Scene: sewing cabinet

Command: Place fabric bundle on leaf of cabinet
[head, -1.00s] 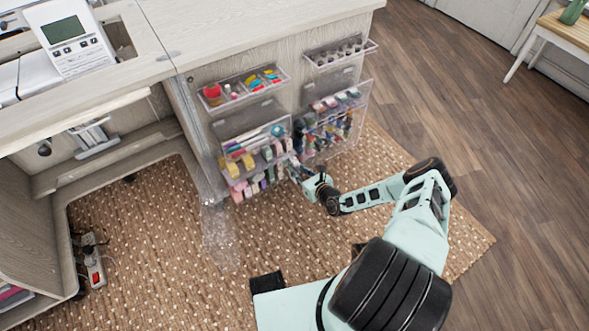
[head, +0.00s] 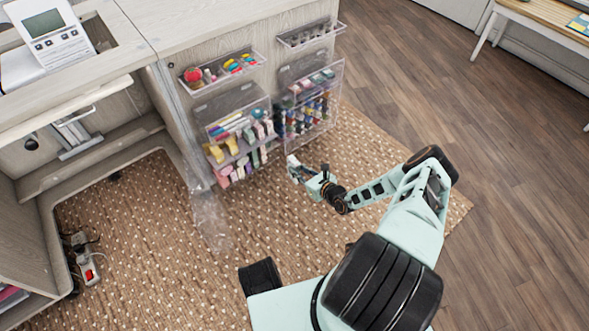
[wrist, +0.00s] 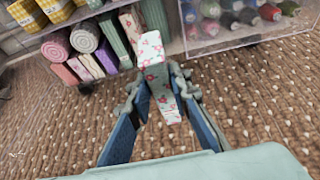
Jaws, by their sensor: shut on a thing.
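My gripper (head: 302,172) is shut on a fabric bundle, white with a pink and red floral print. In the wrist view the bundle (wrist: 152,50) stands up between the two fingers (wrist: 158,88). The leaf of the cabinet (head: 205,22) is the pale wood top above the racks, higher than the gripper. Its visible surface is bare.
Clear racks hold folded and rolled fabrics (head: 235,160), thread spools (head: 308,112) and notions. A white sewing machine (head: 48,35) sits in the cabinet's opening at left. A power strip (head: 87,266) lies below it. A patterned rug (head: 150,240) covers the floor; a table stands at upper right.

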